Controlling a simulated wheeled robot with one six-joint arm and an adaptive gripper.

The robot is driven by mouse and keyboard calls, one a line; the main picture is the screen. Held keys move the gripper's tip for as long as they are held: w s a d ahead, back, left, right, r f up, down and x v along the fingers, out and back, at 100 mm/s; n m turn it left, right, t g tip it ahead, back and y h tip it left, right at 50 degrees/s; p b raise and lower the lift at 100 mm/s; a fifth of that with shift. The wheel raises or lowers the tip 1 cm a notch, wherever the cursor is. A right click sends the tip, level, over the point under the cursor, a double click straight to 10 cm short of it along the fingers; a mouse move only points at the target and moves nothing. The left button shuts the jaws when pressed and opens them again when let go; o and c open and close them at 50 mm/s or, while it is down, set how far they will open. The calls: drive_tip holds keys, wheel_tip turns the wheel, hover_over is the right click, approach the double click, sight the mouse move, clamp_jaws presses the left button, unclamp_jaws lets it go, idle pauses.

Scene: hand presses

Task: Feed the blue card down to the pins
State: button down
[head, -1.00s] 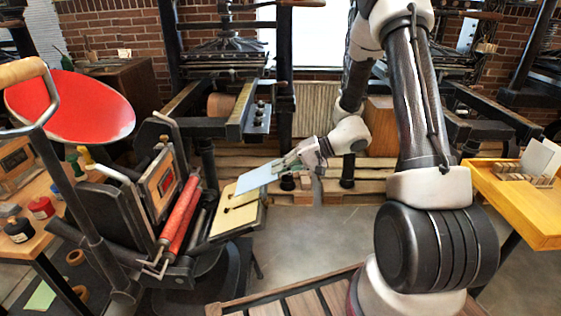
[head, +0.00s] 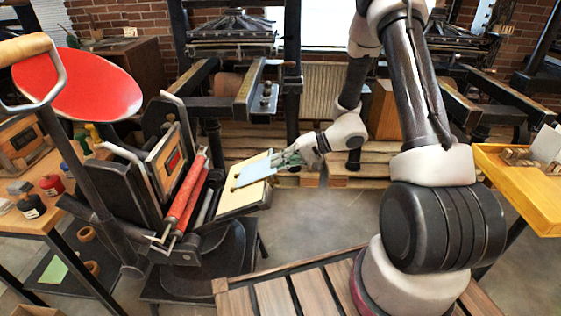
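The pale blue card (head: 254,171) is over the upper part of the cream platen (head: 238,198) of the hand press, in the middle of the head view. It lies nearly parallel to the platen; I cannot tell whether it touches it. My gripper (head: 279,160) is at the card's right edge, reaching in from the right, and appears shut on that edge. A small dark pin (head: 236,189) shows near the card's lower left edge. Other pins are too small to make out or are hidden by the card.
The press's red rollers (head: 186,192) and type bed (head: 167,160) stand left of the platen, with the red ink disc (head: 80,85) above. A side table (head: 25,222) with ink jars is at left. A yellow table (head: 520,190) with a card rack is at right.

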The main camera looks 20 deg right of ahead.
drive_tip(key=shift+s+a, duration=0.1)
drive_tip(key=shift+s, duration=0.2)
idle(0.5)
drive_tip(key=c, duration=1.6)
unclamp_jaws()
drive_tip(key=shift+o, duration=0.2)
drive_tip(key=shift+c, duration=0.4)
drive_tip(key=shift+v, duration=2.3)
drive_tip(key=v, duration=0.4)
